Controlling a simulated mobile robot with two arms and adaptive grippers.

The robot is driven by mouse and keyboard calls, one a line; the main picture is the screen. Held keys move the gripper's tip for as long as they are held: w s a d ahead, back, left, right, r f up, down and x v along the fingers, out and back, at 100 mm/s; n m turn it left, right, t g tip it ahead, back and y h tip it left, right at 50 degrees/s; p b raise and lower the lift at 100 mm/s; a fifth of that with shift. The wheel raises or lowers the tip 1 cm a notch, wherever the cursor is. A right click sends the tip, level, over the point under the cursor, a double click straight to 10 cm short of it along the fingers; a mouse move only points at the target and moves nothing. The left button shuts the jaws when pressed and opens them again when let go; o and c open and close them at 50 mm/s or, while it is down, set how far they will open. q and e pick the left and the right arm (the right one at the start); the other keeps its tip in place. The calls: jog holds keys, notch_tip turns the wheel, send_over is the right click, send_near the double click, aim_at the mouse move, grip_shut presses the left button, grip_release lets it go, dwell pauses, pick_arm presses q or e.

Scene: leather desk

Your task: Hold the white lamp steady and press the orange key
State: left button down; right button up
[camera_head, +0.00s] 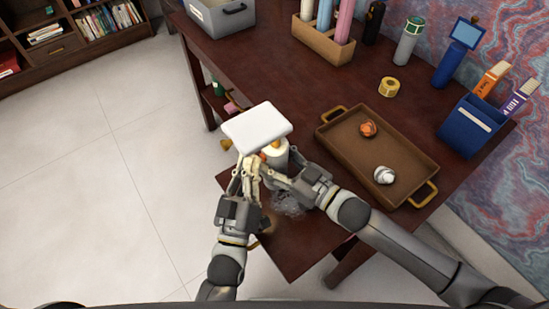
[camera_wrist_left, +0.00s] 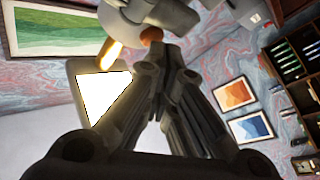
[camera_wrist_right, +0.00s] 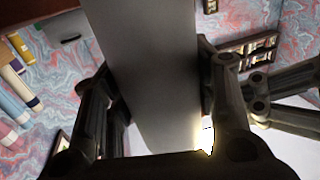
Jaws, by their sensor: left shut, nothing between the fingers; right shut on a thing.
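The white lamp has a flat white square head (camera_head: 257,126) and a pale round body (camera_head: 278,156) below it, near the desk's front corner. My right gripper (camera_head: 272,168) is shut on the lamp; in the right wrist view its fingers (camera_wrist_right: 160,95) flank a broad pale part of the lamp (camera_wrist_right: 145,60). The orange key (camera_head: 264,155) is a small spot beside the lamp body, and it also shows in the left wrist view (camera_wrist_left: 151,35). My left gripper (camera_head: 250,160) is shut and empty, its fingertips (camera_wrist_left: 158,50) right at the key. I cannot tell if they touch.
A brown tray (camera_head: 336,143) with brass handles holds an orange item (camera_head: 368,129) and a white item (camera_head: 384,174) to the right. A yellow tape roll (camera_head: 389,87) and a blue holder (camera_head: 468,127) stand beyond. The desk's middle is clear.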

pick_arm(q)
jog(key=shift+s+a, duration=0.35)
jog(key=shift+a, duration=0.15)
jog(key=s+a, duration=0.2)
jog(key=a, duration=0.1)
jog(key=s+a, duration=0.1)
jog(key=shift+s+a, duration=0.25)
jog(key=shift+a, duration=0.15)
pick_arm(e)
jog(key=o, duration=1.4)
